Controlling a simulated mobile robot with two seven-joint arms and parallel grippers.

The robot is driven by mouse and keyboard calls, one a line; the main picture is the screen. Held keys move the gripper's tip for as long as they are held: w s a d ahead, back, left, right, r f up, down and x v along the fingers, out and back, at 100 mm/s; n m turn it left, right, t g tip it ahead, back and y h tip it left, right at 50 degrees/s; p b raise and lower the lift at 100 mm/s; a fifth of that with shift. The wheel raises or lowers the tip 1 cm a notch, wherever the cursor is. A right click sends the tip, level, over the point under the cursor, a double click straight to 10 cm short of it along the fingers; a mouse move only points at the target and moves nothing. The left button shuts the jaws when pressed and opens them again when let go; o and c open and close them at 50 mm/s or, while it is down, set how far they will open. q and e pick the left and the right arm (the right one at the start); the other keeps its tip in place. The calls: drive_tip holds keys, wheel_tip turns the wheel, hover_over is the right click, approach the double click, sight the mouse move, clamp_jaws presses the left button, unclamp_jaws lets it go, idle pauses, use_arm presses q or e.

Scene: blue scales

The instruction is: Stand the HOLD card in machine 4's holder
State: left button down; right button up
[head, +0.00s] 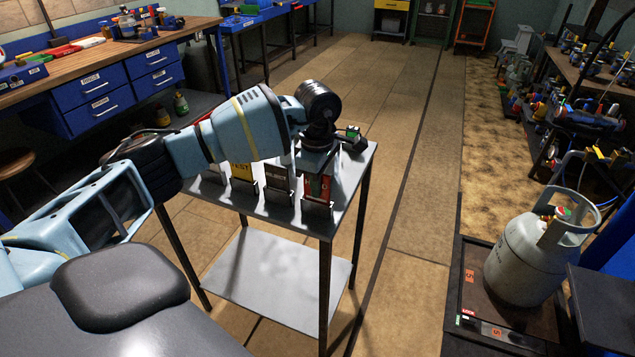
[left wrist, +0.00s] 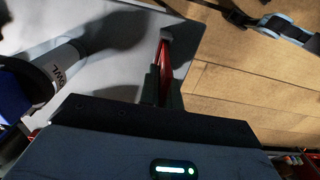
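A red card (head: 317,187) stands at the rightmost of several small metal holders on the grey table (head: 345,170); its wording is not readable. The rightmost holder (head: 317,209) is at the card's foot. My left gripper (head: 320,168) points down over this card. In the left wrist view the red card (left wrist: 163,58) shows nearly edge-on between the close-set fingers of the left gripper (left wrist: 162,88), which looks shut on it. Whether the card's foot is fully seated is hidden. My right gripper is in neither view.
A yellow TEST card (head: 241,173) and a dark brown card (head: 277,178) stand in holders to the left. A small green-and-black item (head: 353,133) is behind the gripper. A gas cylinder (head: 535,258) stands at right. The floor between is clear.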

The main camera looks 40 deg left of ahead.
use_arm(q)
drive_tip(key=shift+f, duration=0.35)
drive_tip(key=c, duration=1.5)
unclamp_jaws()
drive_tip(key=shift+c, duration=0.2)
drive_tip(key=shift+r, duration=0.1)
wheel_tip(320, 180, up, 8)
drive_tip(key=shift+f, duration=0.15)
drive_tip(key=shift+f, duration=0.1)
